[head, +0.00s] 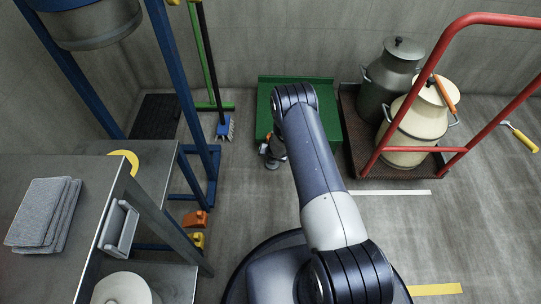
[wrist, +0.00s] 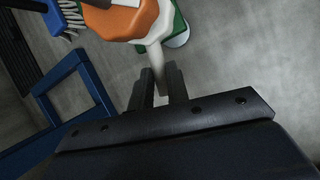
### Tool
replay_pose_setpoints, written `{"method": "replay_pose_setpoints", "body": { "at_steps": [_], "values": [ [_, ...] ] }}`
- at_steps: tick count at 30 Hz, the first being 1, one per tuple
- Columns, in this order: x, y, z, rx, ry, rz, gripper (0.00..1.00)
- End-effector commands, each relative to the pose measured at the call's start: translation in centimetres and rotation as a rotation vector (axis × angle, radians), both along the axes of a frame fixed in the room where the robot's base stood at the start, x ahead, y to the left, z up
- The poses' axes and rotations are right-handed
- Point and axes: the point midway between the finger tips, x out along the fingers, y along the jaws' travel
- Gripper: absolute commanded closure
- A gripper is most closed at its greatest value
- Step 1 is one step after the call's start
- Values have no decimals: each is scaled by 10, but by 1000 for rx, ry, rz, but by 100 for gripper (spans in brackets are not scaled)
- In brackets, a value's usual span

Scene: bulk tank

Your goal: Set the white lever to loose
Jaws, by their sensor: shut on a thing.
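The white lever (wrist: 155,55) shows in the wrist view, running down from an orange and white body (wrist: 130,24). My gripper (wrist: 159,82) is shut on the lever's lower end, with one dark finger on each side. Any label for loose is not visible. In the head view my own arm covers most of the work area, and I cannot make out the lever there. The end of my arm is low, in front of the green platform.
A blue frame (head: 187,110) stands on the left, beside a grey bench (head: 75,175). A green platform (head: 325,130) is behind my arm. A red-railed cart (head: 500,100) with two cans stands right. Floor is open at lower right.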

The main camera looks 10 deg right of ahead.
Motion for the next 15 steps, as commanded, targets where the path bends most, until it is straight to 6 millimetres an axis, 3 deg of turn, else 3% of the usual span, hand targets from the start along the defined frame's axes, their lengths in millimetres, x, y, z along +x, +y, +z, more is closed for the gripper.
{"method": "replay_pose_setpoints", "body": {
  "at_steps": [11,12,15],
  "values": [
    [-1,0,-1,0,1,0,100],
    [-1,0,-1,0,1,0,81],
    [0,0,0,0,1,0,73]
  ]
}}
